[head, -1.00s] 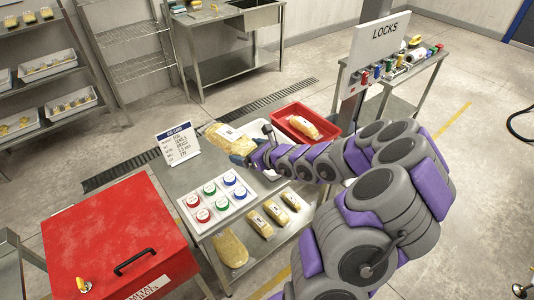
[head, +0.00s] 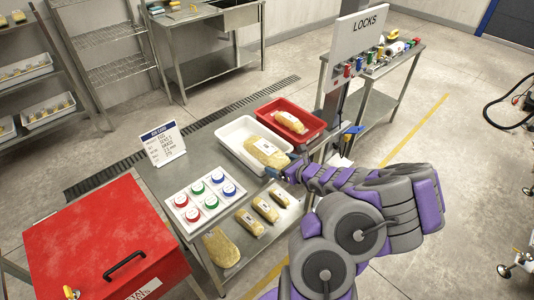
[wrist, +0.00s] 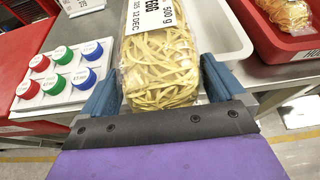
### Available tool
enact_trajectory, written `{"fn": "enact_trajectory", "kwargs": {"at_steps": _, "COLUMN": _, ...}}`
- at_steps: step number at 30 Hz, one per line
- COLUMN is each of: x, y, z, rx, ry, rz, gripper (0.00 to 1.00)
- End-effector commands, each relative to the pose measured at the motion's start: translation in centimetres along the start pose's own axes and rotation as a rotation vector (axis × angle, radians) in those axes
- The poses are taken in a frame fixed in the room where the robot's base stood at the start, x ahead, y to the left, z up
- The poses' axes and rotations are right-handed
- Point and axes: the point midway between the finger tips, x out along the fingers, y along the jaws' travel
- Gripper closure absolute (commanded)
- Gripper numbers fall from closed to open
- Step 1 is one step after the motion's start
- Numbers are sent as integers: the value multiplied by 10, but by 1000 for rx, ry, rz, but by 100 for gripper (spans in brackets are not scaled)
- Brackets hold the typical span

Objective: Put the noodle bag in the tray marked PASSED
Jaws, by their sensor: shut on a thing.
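The noodle bag (head: 267,153) is a clear bag of yellow noodles with a white label. In the wrist view the bag (wrist: 160,62) lies between the two blue fingers of my gripper (wrist: 160,85), which is shut on it. In the head view my gripper (head: 285,168) holds it at the near right part of the white tray (head: 230,135). The bag overlaps the tray's near rim; I cannot tell its height above the tray floor. The white tray shows no other item. No PASSED marking is readable in either view.
A red tray (head: 314,122) holding another noodle bag (head: 290,122) stands just behind and right. A card sign (head: 164,143) and a board of coloured caps (head: 204,195) are to the left. Several bags lie on the lower shelf. A LOCKS post stands at the right.

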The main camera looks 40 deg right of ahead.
Motion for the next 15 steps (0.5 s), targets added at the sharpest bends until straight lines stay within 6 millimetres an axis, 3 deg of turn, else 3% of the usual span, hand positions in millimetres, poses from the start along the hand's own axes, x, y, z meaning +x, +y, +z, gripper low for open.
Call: {"fn": "enact_trajectory", "kwargs": {"at_steps": 15, "x": 84, "y": -28, "z": 26, "rx": -8, "ry": -3, "rz": 2, "gripper": 57}}
